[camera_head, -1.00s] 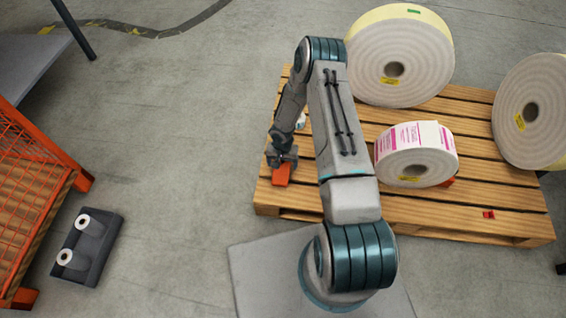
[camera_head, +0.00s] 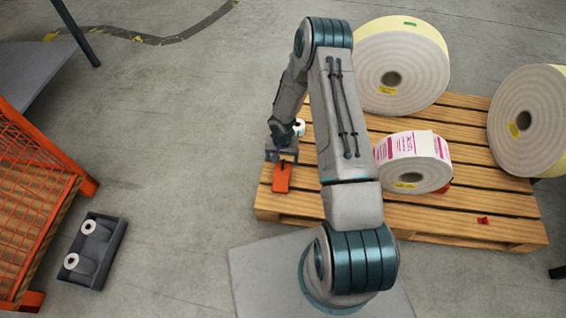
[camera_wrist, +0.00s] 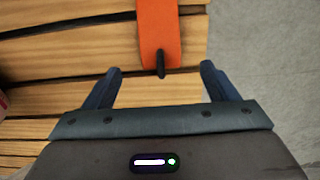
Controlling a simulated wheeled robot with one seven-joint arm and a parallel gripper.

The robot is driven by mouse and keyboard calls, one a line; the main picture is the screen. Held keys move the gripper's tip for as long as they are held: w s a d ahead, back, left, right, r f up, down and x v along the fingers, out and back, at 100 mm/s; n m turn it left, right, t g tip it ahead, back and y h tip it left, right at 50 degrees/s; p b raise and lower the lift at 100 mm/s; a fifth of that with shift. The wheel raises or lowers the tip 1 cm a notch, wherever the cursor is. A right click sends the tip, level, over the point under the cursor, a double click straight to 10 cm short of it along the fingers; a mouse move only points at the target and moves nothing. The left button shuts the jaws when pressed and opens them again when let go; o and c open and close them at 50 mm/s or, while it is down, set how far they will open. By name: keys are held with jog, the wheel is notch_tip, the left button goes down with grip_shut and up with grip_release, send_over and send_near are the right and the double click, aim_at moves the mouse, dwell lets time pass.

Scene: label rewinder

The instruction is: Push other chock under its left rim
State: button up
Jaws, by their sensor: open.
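An orange chock (camera_head: 282,178) lies on the pallet's left part, apart from the label roll. In the wrist view the chock (camera_wrist: 158,30) has a dark peg at its near end. My gripper (camera_wrist: 160,69) is open and empty, with the peg's end between the lines of its two fingers. In the head view my gripper (camera_head: 283,155) is just behind the chock. The white roll with pink labels (camera_head: 412,162) stands on its edge to the right; my arm hides part of the space left of it. Another orange chock (camera_head: 445,188) shows at its right rim.
Two large white rolls (camera_head: 400,72) (camera_head: 522,118) stand at the back and right of the wooden pallet (camera_head: 470,232). A small red piece (camera_head: 484,220) lies on the front boards. A dark holder with two cores (camera_head: 88,250) and an orange mesh crate (camera_head: 30,190) stand left. Floor between is clear.

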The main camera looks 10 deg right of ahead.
jog(key=s+d+r+n+h, duration=0.1)
jog(key=s+d+r, duration=0.1)
jog(key=r, duration=1.3)
jog(key=s+d+r+n+h, duration=0.1)
jog(key=s+d+r, duration=0.1)
jog(key=r, duration=1.2)
jog(key=s+a+r+n+t+y, duration=0.1)
jog(key=s+a+r+n+y, duration=0.15)
jog(key=s+r, duration=1.4)
notch_tip(320, 180, up, 26)
jog(key=s+t+p, duration=0.1)
jog(key=s+p, duration=0.1)
jog(key=p, duration=2.3)
jog(key=shift+a+t+p, duration=0.3)
jog(key=shift+a+t, duration=0.1)
jog(key=shift+a, duration=0.05)
jog(key=shift+r+h, duration=0.1)
jog(key=shift+h, duration=0.15)
